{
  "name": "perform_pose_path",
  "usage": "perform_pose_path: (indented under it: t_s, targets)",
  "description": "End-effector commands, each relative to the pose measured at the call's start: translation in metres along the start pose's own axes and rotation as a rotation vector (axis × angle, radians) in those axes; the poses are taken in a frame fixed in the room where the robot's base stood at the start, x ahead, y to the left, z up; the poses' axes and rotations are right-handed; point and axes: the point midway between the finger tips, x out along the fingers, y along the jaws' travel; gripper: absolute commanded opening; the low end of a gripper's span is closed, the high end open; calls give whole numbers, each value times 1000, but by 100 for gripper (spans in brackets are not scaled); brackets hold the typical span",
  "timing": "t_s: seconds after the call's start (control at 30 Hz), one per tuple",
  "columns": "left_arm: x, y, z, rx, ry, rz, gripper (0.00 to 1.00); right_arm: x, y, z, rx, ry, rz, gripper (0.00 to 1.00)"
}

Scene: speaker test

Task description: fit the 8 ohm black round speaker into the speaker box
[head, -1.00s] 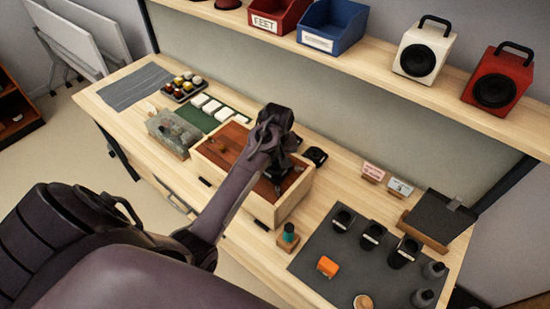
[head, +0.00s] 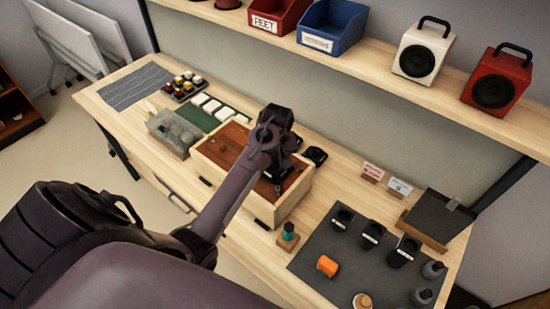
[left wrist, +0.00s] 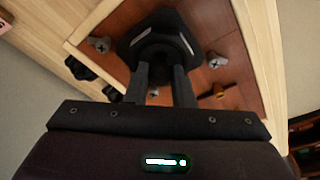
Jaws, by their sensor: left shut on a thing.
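My left gripper (left wrist: 163,78) is shut on a black part (left wrist: 160,42) with an angular rim and a round middle, which looks like the black round speaker. Its 8 ohm marking cannot be read. The gripper is over the open pale wooden box (head: 262,209) with a red-brown inside, which I take to be the speaker box. The box also shows in the left wrist view (left wrist: 262,45). In the head view my arm mostly hides the held part. Whether it touches the box floor I cannot tell. My right gripper is out of view.
Another black part (head: 316,155) lies behind the box. Grey pieces (left wrist: 217,61) lie inside it. A clear bin (head: 172,134) stands left. A dark mat (head: 318,241) at right holds several black cups, bottles and an orange piece (head: 327,266). A shelf (head: 390,78) overhangs the back.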

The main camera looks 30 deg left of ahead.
Motion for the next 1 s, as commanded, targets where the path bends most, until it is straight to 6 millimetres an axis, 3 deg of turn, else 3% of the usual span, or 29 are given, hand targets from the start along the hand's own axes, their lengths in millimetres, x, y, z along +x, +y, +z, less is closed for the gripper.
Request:
perform_pose_path:
  t_s: [0.97,1.0]
  targets:
    - [14,0,2,0,1,1,0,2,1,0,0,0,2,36]
    - [14,0,2,0,1,1,26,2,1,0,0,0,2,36]
